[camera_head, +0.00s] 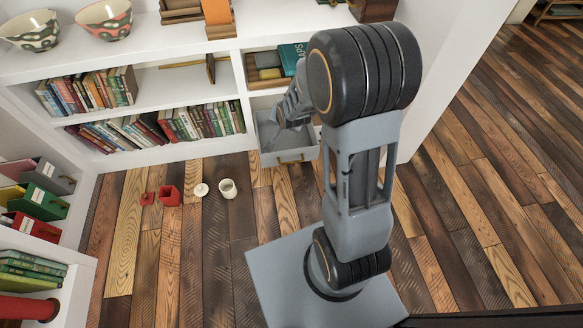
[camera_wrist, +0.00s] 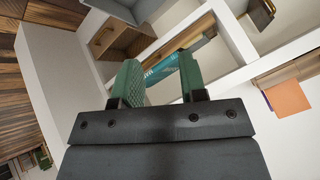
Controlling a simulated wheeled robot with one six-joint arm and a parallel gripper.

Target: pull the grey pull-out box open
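The grey pull-out box (camera_head: 290,171) is in the lower right compartment of the white shelf. It stands out from the shelf front, with its open top and a brass handle (camera_head: 292,159) showing on its front. In the wrist view a grey box (camera_wrist: 130,42) shows at the top, seemingly the same one, with no handle that I can make out. My gripper (camera_wrist: 160,82) has its two green fingers apart with nothing between them. In the head view my wrist is over the box's rear part, and the fingertips cannot be made out. I see no contact with the handle.
A teal book (camera_head: 291,57) lies in the compartment above the box. Rows of books (camera_head: 200,121) fill the shelves to the left. A white cup (camera_head: 228,189), a lid (camera_head: 201,190) and red pieces (camera_head: 169,196) are on the plank floor, left of the box.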

